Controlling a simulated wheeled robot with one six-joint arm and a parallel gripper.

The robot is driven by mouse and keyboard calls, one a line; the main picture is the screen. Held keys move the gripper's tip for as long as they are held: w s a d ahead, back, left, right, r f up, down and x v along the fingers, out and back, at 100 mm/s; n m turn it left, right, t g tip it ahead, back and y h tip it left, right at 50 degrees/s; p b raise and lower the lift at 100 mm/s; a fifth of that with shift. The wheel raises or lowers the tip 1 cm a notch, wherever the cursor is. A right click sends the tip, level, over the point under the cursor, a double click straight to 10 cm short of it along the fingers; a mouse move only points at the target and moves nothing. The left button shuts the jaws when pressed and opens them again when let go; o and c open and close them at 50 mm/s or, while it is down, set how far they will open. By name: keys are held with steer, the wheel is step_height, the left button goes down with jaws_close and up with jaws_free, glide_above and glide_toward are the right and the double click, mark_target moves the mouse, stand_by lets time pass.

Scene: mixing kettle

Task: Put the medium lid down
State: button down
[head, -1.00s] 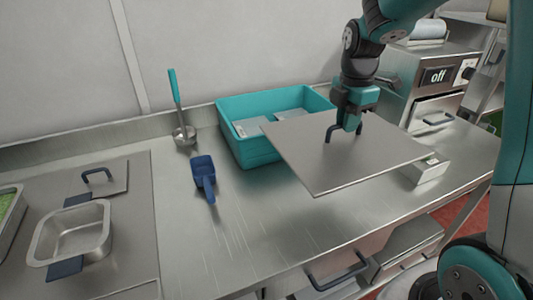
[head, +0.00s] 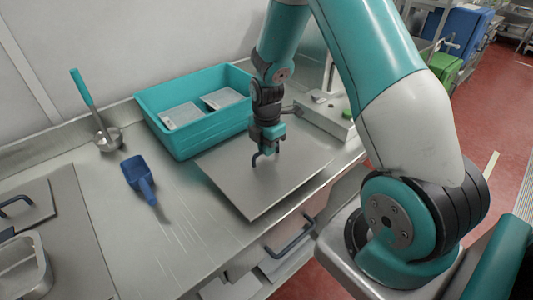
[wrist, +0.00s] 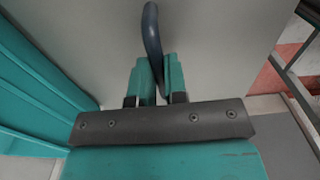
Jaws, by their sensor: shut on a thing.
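The medium lid (head: 233,186) is a flat square steel plate with a dark curved handle. My gripper (head: 267,153) is shut on that handle from above. In the wrist view the handle (wrist: 152,38) stands between the two teal fingers (wrist: 157,80), with the grey lid surface (wrist: 215,45) beyond. The lid looks level and is over the right part of the steel counter, in front of the teal bin. I cannot tell whether its underside touches the counter.
A teal bin (head: 150,101) holding two pale packs stands behind the lid. A blue scoop (head: 139,178) and a ladle (head: 107,137) lie to the left. A steel box (head: 326,115) is at the back right. Bare counter (head: 105,208) lies left of the lid.

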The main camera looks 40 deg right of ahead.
steer(key=shift+f, duration=1.65)
steer(key=shift+f, duration=0.15)
steer(key=c, duration=1.1)
jaws_free()
steer(key=shift+c, duration=0.2)
